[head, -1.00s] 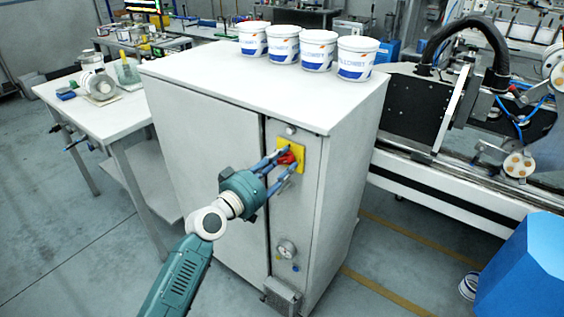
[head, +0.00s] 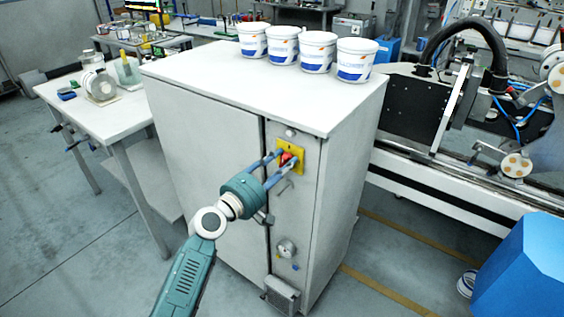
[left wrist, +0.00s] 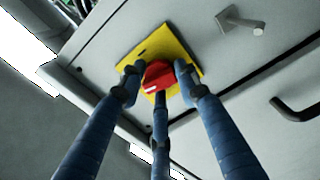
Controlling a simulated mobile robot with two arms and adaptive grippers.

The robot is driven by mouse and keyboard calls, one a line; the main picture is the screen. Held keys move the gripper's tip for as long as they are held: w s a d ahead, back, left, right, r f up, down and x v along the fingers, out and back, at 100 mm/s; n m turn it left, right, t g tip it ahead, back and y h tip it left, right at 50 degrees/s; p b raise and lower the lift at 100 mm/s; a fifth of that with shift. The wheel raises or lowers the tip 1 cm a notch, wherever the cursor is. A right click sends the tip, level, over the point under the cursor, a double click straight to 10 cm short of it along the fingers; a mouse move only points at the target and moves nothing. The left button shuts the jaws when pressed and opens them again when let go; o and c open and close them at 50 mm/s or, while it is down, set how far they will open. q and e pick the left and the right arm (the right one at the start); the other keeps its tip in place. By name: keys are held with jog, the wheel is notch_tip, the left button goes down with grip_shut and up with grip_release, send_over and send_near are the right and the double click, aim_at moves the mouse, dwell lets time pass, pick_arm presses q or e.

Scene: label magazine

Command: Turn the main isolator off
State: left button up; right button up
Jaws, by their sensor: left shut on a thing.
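The main isolator is a red rotary knob (head: 287,158) on a yellow plate (head: 299,149), high on the front of the grey cabinet. My left gripper (head: 286,159) is at the knob, its blue fingers shut on it. In the left wrist view the red knob (left wrist: 158,76) sits between the fingertips of my left gripper (left wrist: 157,78), with the yellow plate (left wrist: 165,42) behind it. A pale mark shows on the knob's near side. My right gripper is not in view.
The grey cabinet (head: 205,140) carries several white tubs (head: 284,45) on top. A round gauge (head: 286,249) sits lower on its front. In the left wrist view a metal handle (left wrist: 240,20) and a dark handle (left wrist: 295,108) stick out near the plate. A blue bin (head: 525,270) stands at right.

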pick_arm(q)
jog(key=shift+w+a+r+n, duration=0.2)
jog(key=shift+a+r+n, duration=0.1)
jog(key=shift+r+n, duration=0.25)
jog(key=shift+f+n, duration=0.15)
jog(key=shift+n, duration=0.2)
jog(key=o, duration=1)
jog(key=shift+f, duration=0.1)
jog(key=shift+o, duration=0.9)
jog(key=shift+a+f, duration=0.1)
jog(key=shift+f, duration=0.15)
jog(key=shift+s, duration=0.1)
jog(key=v, duration=1.2)
